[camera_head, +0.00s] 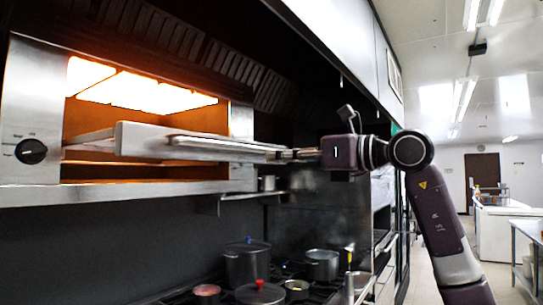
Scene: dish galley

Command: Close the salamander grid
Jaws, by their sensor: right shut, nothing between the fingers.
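The salamander (40,85) is a steel broiler with glowing orange elements, mounted on the wall at the left. Its grid (140,140) is pulled out of the opening, its flat pale front plate standing clear of the cavity. A bar-like handle (215,147) runs along the front of the grid. My right gripper (278,156) comes from the right, shut and empty, at the right end of the handle. I cannot tell whether its fingertips touch the grid or handle. My left gripper is not in view.
A black knob (31,151) is on the salamander's left side. Below is a stove with several pots, including a tall pot (247,266) and a smaller pot (322,265). A dark hood (200,45) hangs above. An aisle is open at the right.

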